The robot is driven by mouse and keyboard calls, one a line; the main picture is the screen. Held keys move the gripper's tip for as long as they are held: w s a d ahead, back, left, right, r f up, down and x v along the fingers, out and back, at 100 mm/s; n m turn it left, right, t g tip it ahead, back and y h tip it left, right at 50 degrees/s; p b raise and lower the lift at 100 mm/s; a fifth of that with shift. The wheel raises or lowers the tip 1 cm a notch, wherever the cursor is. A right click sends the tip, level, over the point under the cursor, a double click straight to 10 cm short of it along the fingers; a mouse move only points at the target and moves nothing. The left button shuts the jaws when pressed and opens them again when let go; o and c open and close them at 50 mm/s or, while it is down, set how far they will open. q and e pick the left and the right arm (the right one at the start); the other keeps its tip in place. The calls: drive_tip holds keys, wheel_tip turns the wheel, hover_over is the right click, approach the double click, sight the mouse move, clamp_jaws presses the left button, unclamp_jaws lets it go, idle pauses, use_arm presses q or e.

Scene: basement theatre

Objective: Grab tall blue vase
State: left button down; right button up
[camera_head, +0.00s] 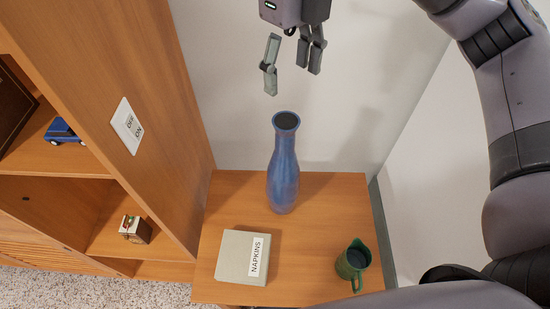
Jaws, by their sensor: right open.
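The tall blue vase (283,172) stands upright on a small wooden table (322,188), near its back edge by the wall. Its dark round mouth faces up. My right gripper (291,70) is open and empty. It shows above the vase's mouth in the picture, with a gap between its fingertips and the rim. My right arm comes in from the right side. My left gripper is not in view.
A grey napkin box (243,257) lies at the table's front left, and a green pitcher (353,262) stands at the front right. A pale wall is behind the table.

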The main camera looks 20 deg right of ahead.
sight(288, 123)
wheel_tip(288, 123, down, 11)
drive_tip(key=shift+w+r+p, duration=0.1)
drive_tip(key=shift+r+p, duration=0.1)
drive_tip(key=shift+p, duration=0.45)
drive_tip(key=shift+f, duration=0.6)
drive_tip(key=f, duration=0.1)
drive_tip(key=f+p, duration=0.2)
drive_tip(key=f, duration=0.1)
drive_tip(key=shift+w+f, duration=0.1)
drive_tip(key=shift+w, duration=0.15)
drive_tip(key=shift+f, duration=0.6)
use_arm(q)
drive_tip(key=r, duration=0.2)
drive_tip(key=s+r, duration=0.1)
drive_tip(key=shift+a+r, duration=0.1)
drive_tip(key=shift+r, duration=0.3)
use_arm(e)
drive_tip(key=shift+c, duration=0.5)
